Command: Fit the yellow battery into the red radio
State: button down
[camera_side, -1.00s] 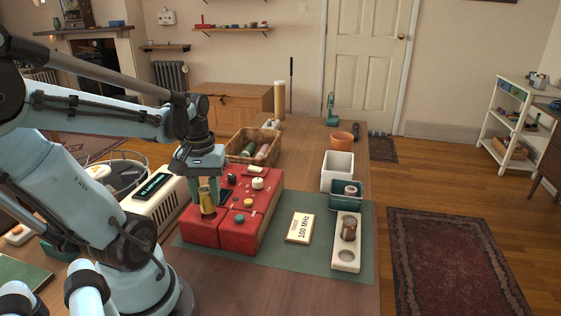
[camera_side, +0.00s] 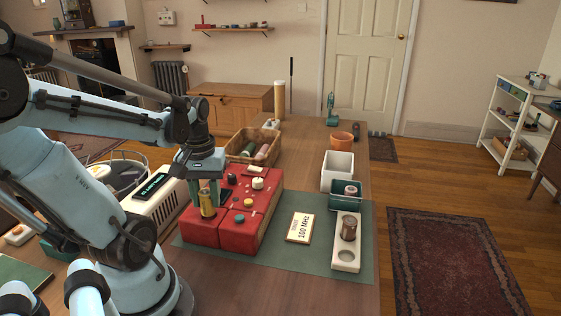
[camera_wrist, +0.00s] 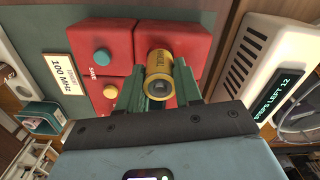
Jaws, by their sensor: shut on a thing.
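The red radio (camera_side: 236,236) stands on a green mat on the table, with knobs and buttons on its top. It fills the upper middle of the wrist view (camera_wrist: 118,40). The yellow battery (camera_side: 207,206) is upright between my gripper's fingers (camera_side: 206,192), at the near left part of the radio's top. In the wrist view the yellow battery (camera_wrist: 160,68) shows its round end between the green fingertips (camera_wrist: 158,92). My gripper is shut on it. The battery's lower end meets or enters the radio top; I cannot tell how deep it sits.
A card reading 100 MHz (camera_side: 300,228) lies right of the radio. A white holder (camera_side: 346,259) with a brown cylinder (camera_side: 349,228), a green bin (camera_side: 345,199) and a white box (camera_side: 337,172) stand further right. A white device (camera_wrist: 262,62) reads STEPS LEFT 12. A basket (camera_side: 250,150) stands behind.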

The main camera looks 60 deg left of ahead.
jog(key=shift+f, duration=0.8)
jog(key=c, duration=0.7)
grip_release()
jog(key=shift+r, duration=3.75)
jog(key=w+d+m+t, duration=0.1)
jog(key=w+d+m, duration=0.1)
jog(key=w+d+f+m+t, duration=0.1)
jog(key=w+d+m, duration=0.1)
jog(key=w, duration=0.1)
jog(key=w+d+m+t+y, duration=0.1)
jog(key=w+d+m, duration=0.1)
jog(key=shift+w+d+f, duration=0.3)
jog(key=shift+d+f, duration=0.05)
jog(key=shift+d, duration=0.05)
jog(key=w+d+m+t, duration=0.1)
jog(key=d+m, duration=0.1)
jog(key=d, duration=0.1)
jog(key=w+d+m+t, duration=0.1)
jog(key=w+d+m, duration=0.1)
jog(key=d, duration=0.1)
jog(key=w+d+m+t+h, duration=0.1)
jog(key=d+t, duration=0.1)
jog(key=d, duration=0.1)
jog(key=shift+w+r+m, duration=0.1)
jog(key=shift+w+m, duration=0.05)
jog(key=shift+m, duration=0.25)
